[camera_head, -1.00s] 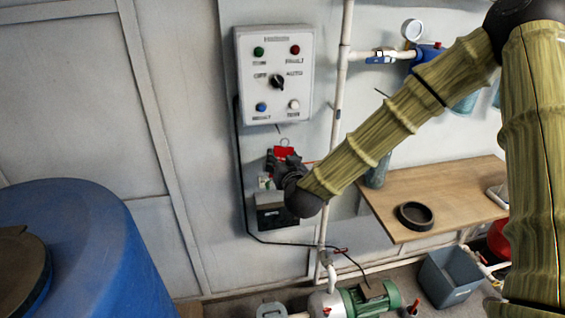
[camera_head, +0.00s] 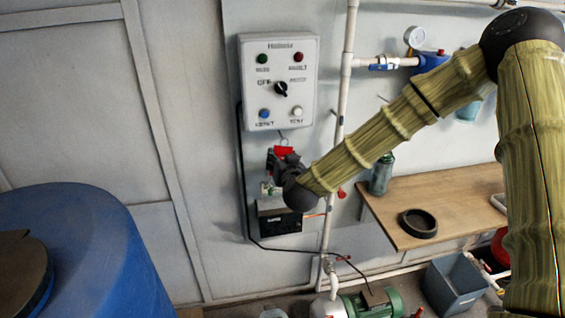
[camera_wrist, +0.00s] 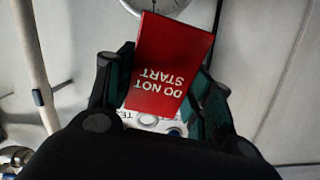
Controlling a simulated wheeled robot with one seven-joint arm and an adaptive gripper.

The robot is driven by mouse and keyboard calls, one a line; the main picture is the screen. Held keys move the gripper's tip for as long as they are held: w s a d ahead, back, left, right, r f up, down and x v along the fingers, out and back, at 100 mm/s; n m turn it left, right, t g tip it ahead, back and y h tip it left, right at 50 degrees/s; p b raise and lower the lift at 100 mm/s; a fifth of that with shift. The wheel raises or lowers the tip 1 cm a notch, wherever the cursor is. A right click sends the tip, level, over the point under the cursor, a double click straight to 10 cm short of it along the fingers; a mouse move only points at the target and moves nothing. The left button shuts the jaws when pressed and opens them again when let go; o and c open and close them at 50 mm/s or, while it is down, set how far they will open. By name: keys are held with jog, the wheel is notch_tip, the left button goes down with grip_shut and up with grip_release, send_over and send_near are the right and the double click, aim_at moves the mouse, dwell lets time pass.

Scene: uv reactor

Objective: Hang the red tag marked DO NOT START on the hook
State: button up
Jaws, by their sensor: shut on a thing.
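The red tag (camera_wrist: 168,62) shows in the wrist view with white lettering DO NOT START upside down. My gripper (camera_wrist: 160,90) is shut on it, with a dark finger on either side. In the head view, my gripper (camera_head: 276,160) holds the red tag (camera_head: 284,151) in front of the wall, just below the grey control box. A thin wire-like piece (camera_head: 283,140) shows between the tag and the box. It is too small to tell whether it is the hook or part of the tag, or whether it touches anything.
The control box (camera_head: 280,105) hangs above my gripper, with a small dark box (camera_head: 280,219) below. A white vertical pipe (camera_head: 342,120) runs close on the right. A wooden shelf (camera_head: 455,205) stands right and a blue barrel (camera_head: 100,235) left.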

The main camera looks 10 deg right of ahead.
jog(key=shift+r+x, duration=0.15)
jog(key=shift+x, duration=0.7)
jog(key=shift+r+x, duration=0.1)
jog(key=shift+x, duration=0.8)
jog(key=shift+w+f+b, duration=0.4)
jog(key=shift+w, duration=0.25)
jog(key=o, duration=0.9)
jog(key=shift+r, duration=0.1)
